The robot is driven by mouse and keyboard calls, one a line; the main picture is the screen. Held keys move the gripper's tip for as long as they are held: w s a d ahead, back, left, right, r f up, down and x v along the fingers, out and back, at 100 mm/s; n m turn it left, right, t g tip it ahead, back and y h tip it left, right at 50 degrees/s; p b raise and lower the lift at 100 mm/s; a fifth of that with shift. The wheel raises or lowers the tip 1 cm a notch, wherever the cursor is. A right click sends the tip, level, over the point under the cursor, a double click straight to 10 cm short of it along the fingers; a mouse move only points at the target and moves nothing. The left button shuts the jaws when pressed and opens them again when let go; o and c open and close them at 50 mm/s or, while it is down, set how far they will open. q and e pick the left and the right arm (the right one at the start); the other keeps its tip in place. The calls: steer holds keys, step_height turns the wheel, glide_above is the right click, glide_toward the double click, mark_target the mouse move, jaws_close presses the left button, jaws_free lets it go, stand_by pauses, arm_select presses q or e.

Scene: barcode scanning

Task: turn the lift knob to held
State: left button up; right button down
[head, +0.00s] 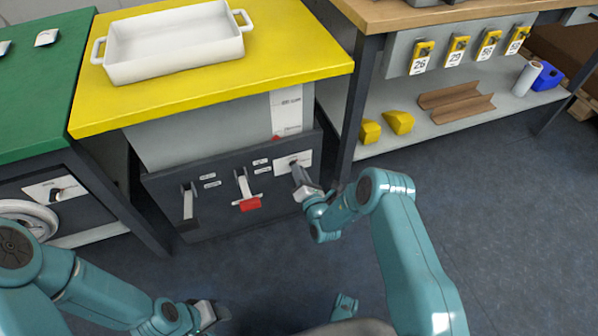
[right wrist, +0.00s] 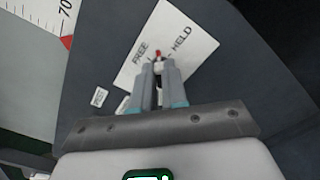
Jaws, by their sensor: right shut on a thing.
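The lift knob shows as a small dark part with a red tip (right wrist: 158,53) in the right wrist view. It sits on a white label plate (right wrist: 188,22) marked FREE and HELD, and the red tip lies between the two words. The plate (head: 303,157) also shows in the head view, at the right of the dark front panel. My right gripper (head: 296,170) reaches this plate and is shut on the knob; its fingers (right wrist: 158,75) hide most of it. My left gripper (head: 209,313) is low in the head view, away from the panel, its jaws unclear.
Left of the knob, the panel has a red-ended lever (head: 248,204) and a grey lever (head: 188,203). Above is a yellow top (head: 290,62) with a white tray (head: 175,68). A wooden-topped bench (head: 400,14) stands at the right. The dark floor (head: 500,230) is clear at right.

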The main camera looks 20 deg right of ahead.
arm_select(q)
steer(key=shift+r, duration=0.15)
arm_select(e)
steer(key=shift+f+m, duration=0.15)
steer(key=shift+m, duration=2)
steer(key=shift+f+m, duration=0.15)
steer(key=shift+m, duration=2)
steer(key=c, duration=1.2)
jaws_free()
steer(key=shift+o, duration=0.2)
arm_select(q)
steer(key=shift+s+d+r+p, duration=0.2)
steer(key=shift+r+p, duration=0.65)
steer(key=shift+p, duration=0.15)
steer(key=shift+s+d+r+p, duration=0.15)
steer(key=shift+s+r+p, duration=0.1)
steer(key=shift+r+p, duration=0.7)
steer(key=shift+s+d+r+p, duration=0.2)
steer(key=shift+r+p, duration=0.6)
steer(key=shift+p, duration=0.2)
arm_select(e)
steer(key=s, duration=1.6)
steer(key=shift+s+d, duration=0.2)
steer(key=shift+d, duration=0.1)
